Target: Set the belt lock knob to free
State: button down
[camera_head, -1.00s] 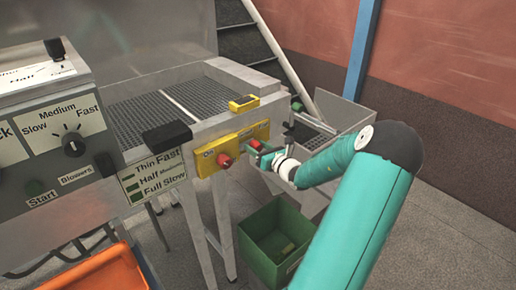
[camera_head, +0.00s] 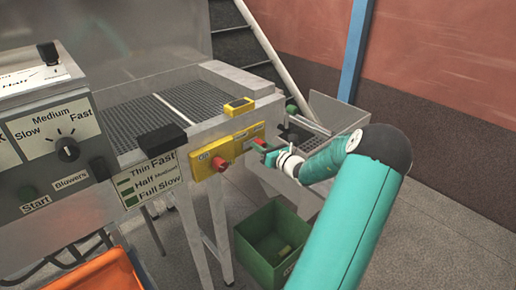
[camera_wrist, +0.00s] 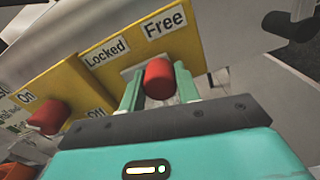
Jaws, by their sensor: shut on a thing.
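The belt lock knob (camera_wrist: 159,78) is a red cylinder on a yellow panel (camera_wrist: 120,70), seen in the wrist view. It sits below the label "Free" (camera_wrist: 165,22), to the right of the label "Locked" (camera_wrist: 105,52). My gripper (camera_wrist: 157,82) is shut on the knob, with one green finger on each side. In the head view my gripper (camera_head: 263,146) is at the right end of the yellow panel (camera_head: 205,169), and the knob (camera_head: 259,141) is partly hidden by the fingers.
A second red knob (camera_head: 220,163), beside "On" and "Off" labels, is left of my gripper; it also shows in the wrist view (camera_wrist: 48,117). A yellow switch box (camera_head: 239,106) is above the panel. A green bin (camera_head: 250,262) stands below, and a metal tray (camera_head: 340,112) is behind the arm.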

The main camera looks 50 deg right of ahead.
jog(key=shift+s+d, duration=0.15)
jog(key=shift+d, duration=0.05)
jog(key=c, duration=1)
grip_release()
jog(key=shift+d, duration=0.1)
jog(key=v, duration=1.3)
jog(key=shift+s+a, duration=0.3)
jog(key=shift+s, duration=0.05)
